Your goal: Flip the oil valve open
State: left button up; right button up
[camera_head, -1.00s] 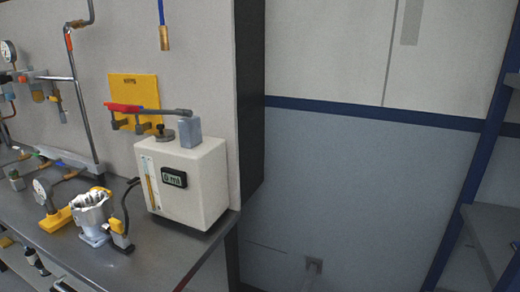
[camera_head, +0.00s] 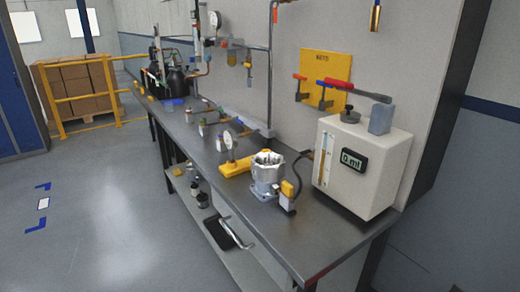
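A white dispenser box (camera_head: 382,178) stands at the near right end of the bench. Its display (camera_head: 354,160) reads 0 ml, and a clear level tube (camera_head: 329,155) runs up its front. A dark hose runs from near the box to a small yellow and grey fitting (camera_head: 287,192). This fitting sits close beside a silver machined housing (camera_head: 266,178). I cannot tell for sure which part is the oil valve, or whether it is open. Neither of my grippers shows.
The metal bench (camera_head: 228,190) runs along the wall, with a gauge (camera_head: 228,140) and several small fittings on it. A yellow board (camera_head: 340,68) with red-handled tools hangs above. A lower shelf holds a black tray (camera_head: 213,232).

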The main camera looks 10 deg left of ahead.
aim_at(303, 153)
jog(key=j+z, duration=0.1)
jog(key=z, duration=0.25)
jog(key=j+z, duration=0.1)
jog(key=z, duration=0.3)
jog(key=i+j+z, duration=0.1)
jog(key=z, duration=0.25)
jog(key=j+z, duration=0.2)
jog(key=j, duration=0.4)
jog(key=j+z, duration=0.2)
jog(key=j, duration=0.4)
jog(key=k+j+z, duration=0.1)
jog(key=j+z, duration=0.15)
jog(key=j, duration=0.3)
jog(key=k+j+z, duration=0.2)
jog(key=j, duration=0.35)
jog(key=i+j, duration=0.05)
